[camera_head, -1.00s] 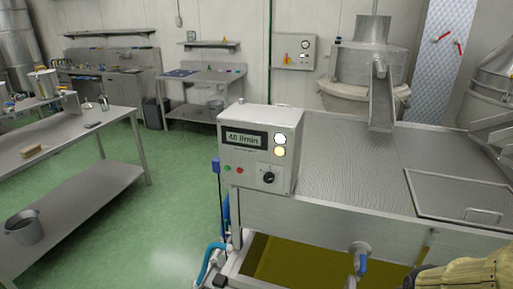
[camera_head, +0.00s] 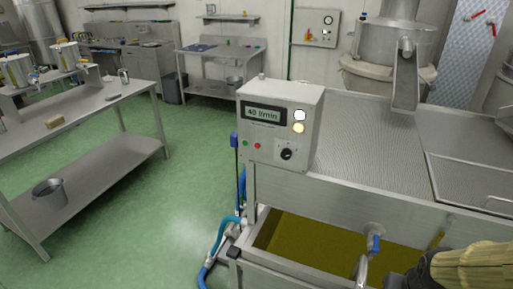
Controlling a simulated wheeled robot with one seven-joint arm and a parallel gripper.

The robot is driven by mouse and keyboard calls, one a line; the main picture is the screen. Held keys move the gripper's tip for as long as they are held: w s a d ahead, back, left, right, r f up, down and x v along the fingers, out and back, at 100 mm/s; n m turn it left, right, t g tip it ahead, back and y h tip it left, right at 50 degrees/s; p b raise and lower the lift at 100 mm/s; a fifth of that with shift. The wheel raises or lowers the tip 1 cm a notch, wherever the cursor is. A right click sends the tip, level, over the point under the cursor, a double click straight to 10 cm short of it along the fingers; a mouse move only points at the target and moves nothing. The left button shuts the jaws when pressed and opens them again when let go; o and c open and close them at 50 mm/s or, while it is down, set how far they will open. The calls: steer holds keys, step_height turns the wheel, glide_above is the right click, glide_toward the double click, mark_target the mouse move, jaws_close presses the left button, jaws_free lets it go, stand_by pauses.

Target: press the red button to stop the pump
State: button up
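The control box (camera_head: 272,112) stands on the left front corner of the steel machine. Its display (camera_head: 264,114) reads 40 l/min. The small red button (camera_head: 257,146) is low on its front face, just right of a green button (camera_head: 248,143). A black knob (camera_head: 286,154) sits to the right of them, and two round lamps (camera_head: 299,121), one white and one yellowish, are above the knob. Part of my arm shows at the lower right corner, well apart from the box. My gripper's fingers are not in view.
The steel machine top (camera_head: 365,140) extends right of the box, above an open trough of olive-coloured liquid (camera_head: 310,240). A valve with a blue handle (camera_head: 375,243) sticks out in front. A steel table (camera_head: 85,115) stands at left. Green floor (camera_head: 190,170) between is clear.

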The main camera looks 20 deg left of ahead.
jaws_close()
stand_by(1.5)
